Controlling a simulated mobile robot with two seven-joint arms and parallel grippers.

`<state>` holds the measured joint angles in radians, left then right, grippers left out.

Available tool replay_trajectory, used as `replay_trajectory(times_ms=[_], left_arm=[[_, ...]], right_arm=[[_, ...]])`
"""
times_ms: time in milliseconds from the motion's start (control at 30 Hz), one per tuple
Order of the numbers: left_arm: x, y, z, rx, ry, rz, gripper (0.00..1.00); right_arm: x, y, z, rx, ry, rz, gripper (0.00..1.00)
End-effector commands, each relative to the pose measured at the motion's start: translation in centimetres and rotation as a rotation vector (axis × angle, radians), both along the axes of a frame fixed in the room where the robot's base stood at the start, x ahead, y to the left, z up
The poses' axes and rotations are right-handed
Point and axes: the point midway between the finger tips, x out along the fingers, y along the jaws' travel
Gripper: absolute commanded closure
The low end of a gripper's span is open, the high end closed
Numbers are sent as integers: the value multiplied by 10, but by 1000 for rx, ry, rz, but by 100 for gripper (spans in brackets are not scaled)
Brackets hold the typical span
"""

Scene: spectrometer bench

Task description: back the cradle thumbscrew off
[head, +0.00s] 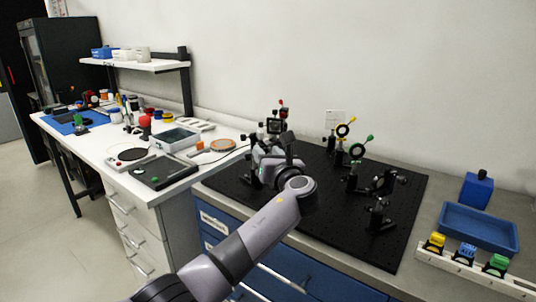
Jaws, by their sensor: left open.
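The black optical breadboard (400,245) lies on the bench and carries several small dark mounts. My left arm reaches over its front edge, and my left gripper (256,172) is over its left part, open. Just behind the gripper stands a dark mount (275,126) with a small red knob (282,102) on top. The gripper and wrist hide the lower part of that mount. I cannot make out which part is the cradle thumbscrew, nor whether the gripper touches anything. My right gripper is out of view.
A blue tray (479,228), a blue bottle (477,188) and a white rack (465,269) are at the right. A cluttered white bench (88,148) is left.

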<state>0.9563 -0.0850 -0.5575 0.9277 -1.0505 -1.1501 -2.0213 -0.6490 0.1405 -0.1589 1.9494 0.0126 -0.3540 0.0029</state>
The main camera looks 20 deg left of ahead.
Motion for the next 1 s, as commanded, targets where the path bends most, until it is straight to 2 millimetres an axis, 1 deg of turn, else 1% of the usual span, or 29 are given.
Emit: replay_trajectory(times_ms=[133, 167, 200, 267, 667, 867, 1000], left_arm=[[0, 0, 0, 0, 0, 0, 57], [0, 0, 0, 0, 0, 1, 67], [0, 0, 0, 0, 0, 1, 80], [0, 0, 0, 0, 0, 1, 99], [0, 0, 0, -31, -23, 1, 100], [0, 0, -1, -119, -87, 1, 100], [-1, 0, -1, -212, -155, 1, 100]], right_arm=[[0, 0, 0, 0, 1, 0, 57], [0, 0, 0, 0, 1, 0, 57], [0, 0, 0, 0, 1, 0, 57], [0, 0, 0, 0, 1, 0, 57], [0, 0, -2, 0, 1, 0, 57], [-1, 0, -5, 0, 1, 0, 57], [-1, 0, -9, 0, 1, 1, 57]])
